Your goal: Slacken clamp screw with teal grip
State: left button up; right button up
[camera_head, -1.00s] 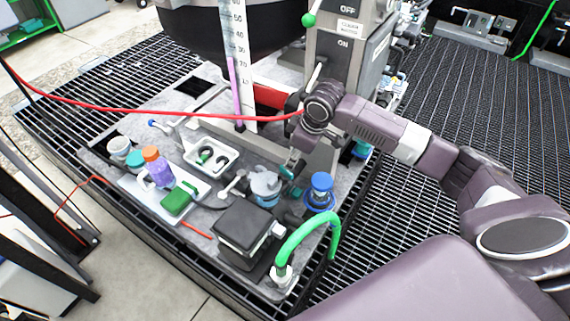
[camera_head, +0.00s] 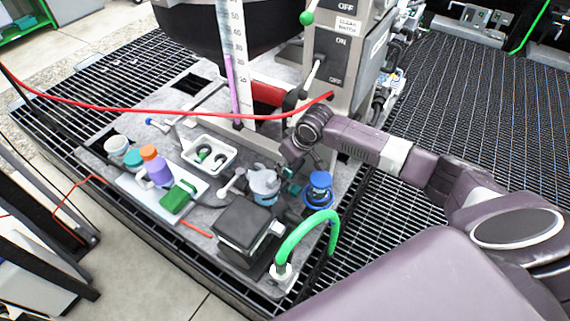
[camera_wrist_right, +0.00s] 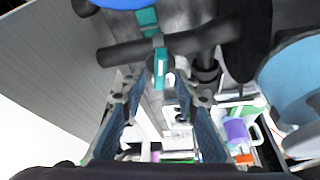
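The teal grip (camera_wrist_right: 159,66) shows in the right wrist view as a narrow teal piece, with a dark cross bar (camera_wrist_right: 170,43) running across it. My right gripper (camera_wrist_right: 159,88) is open, with its two fingers to either side of the lower end of the teal piece. I see no contact, and the depth between them is hard to judge. In the head view a small teal part (camera_head: 290,188) shows below my right wrist, left of a blue knob (camera_head: 320,180). My right gripper (camera_head: 318,160) is small there and partly hidden by the wrist. My left gripper is not in view.
A green curved hose (camera_head: 302,234) and a black box (camera_head: 243,226) stand in front. A pale blue fitting (camera_head: 264,182) and a white tray (camera_head: 208,143) lie to the left. A red hose (camera_head: 180,113) crosses behind. A lever panel (camera_head: 342,60) rises behind the wrist.

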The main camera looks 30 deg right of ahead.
jog(key=shift+w+f, duration=0.1)
jog(key=shift+f, duration=0.05)
jog(key=shift+c, duration=0.2)
grip_shut()
jog(key=shift+n+p, duration=0.6)
jog(key=shift+p, duration=0.05)
jog(key=shift+n+y, duration=0.6)
jog(key=shift+n, duration=0.4)
